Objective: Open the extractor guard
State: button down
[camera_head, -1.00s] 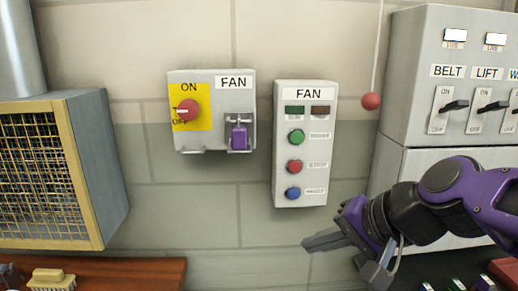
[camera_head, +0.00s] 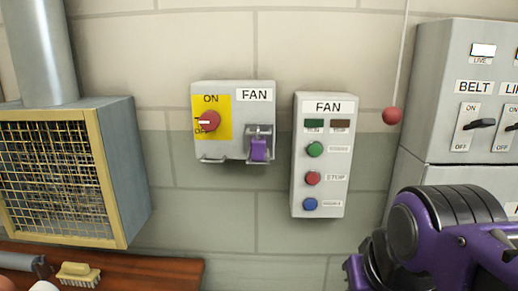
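The extractor is a grey-blue box at the left, under a wide grey duct (camera_head: 40,50). Its front guard (camera_head: 55,180) is a mesh in a yellow frame, which looks closed against the box. The fan isolator (camera_head: 235,100) is on the wall, with a red knob (camera_head: 209,121) on a yellow plate; its marker lies about level, pointing left. A purple padlock (camera_head: 259,150) hangs at the isolator's lower right, by a metal hasp. My purple and black arm fills the lower right; my gripper's fingers are out of view.
A fan button panel (camera_head: 318,190) with green, red and blue buttons is right of the isolator. A red ball on a cord (camera_head: 392,116) hangs beside the switch cabinet (camera_head: 450,100). A wooden bench (camera_head: 150,272) below the extractor holds a brush (camera_head: 78,273).

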aim_at(88, 115)
jog(key=l+u, duration=0.1)
jog(key=u, duration=0.2)
jog(key=k+l+u, duration=0.1)
jog(key=u, duration=0.15)
jog(key=i+j+u, duration=0.1)
jog(key=u, duration=1.05)
jog(key=k+u, duration=0.1)
jog(key=k+z, duration=0.25)
jog(key=k+l+z, duration=0.1)
jog(key=k+z, duration=0.15)
jog(key=j+z, duration=0.15)
jog(key=z, duration=0.35)
jog(key=j+z, duration=0.15)
jog(key=z, duration=0.35)
jog(key=j, duration=0.85)
jog(key=k+j, duration=0.15)
jog(key=j, duration=1.5)
jog(key=k, duration=0.05)
